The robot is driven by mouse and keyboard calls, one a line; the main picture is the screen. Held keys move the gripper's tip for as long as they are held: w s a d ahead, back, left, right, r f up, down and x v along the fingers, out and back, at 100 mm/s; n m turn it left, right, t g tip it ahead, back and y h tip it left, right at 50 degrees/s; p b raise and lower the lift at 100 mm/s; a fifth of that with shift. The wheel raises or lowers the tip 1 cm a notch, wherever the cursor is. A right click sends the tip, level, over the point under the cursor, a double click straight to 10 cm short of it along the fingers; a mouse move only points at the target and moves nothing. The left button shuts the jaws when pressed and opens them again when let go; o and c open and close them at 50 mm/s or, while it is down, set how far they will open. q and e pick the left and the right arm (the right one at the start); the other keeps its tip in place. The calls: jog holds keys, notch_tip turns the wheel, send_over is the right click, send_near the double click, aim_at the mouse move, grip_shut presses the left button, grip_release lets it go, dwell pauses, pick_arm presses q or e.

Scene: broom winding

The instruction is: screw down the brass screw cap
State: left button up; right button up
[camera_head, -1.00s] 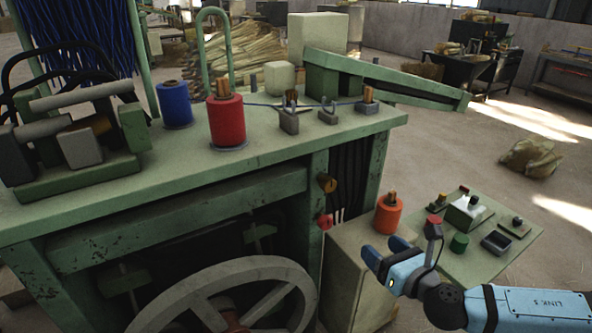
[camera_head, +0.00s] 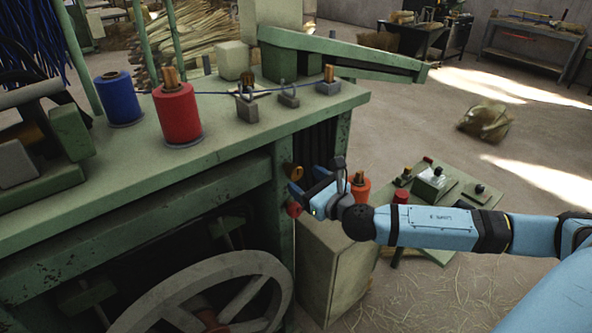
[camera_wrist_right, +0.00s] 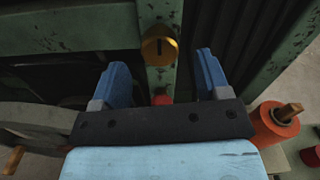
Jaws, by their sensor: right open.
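The brass screw cap (camera_head: 294,171) is on the front of the green machine's corner post, just below the tabletop. In the right wrist view the cap (camera_wrist_right: 158,45) is a round brass disc with a dark slot, high in the picture and a little beyond the fingertips. My right gripper (camera_head: 306,183) is open in front of the post. Its two blue fingers (camera_wrist_right: 160,68) are spread either side of the post's line, with nothing seen between their tips. The cap looks apart from both fingers. My left gripper is not in view.
A red knob (camera_head: 293,209) sits on the post below the cap, partly hidden by the gripper in the wrist view. An orange spool (camera_wrist_right: 275,124) stands at the right. The green bench (camera_head: 225,135) carries red (camera_head: 177,114) and blue spools. A spoked wheel (camera_head: 205,300) is below.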

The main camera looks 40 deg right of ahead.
aim_at(298, 175)
jog(key=shift+w+a, duration=0.15)
jog(key=shift+w, duration=1.95)
jog(key=shift+c, duration=0.5)
jog(key=c, duration=0.8)
jog(key=shift+c, duration=0.2)
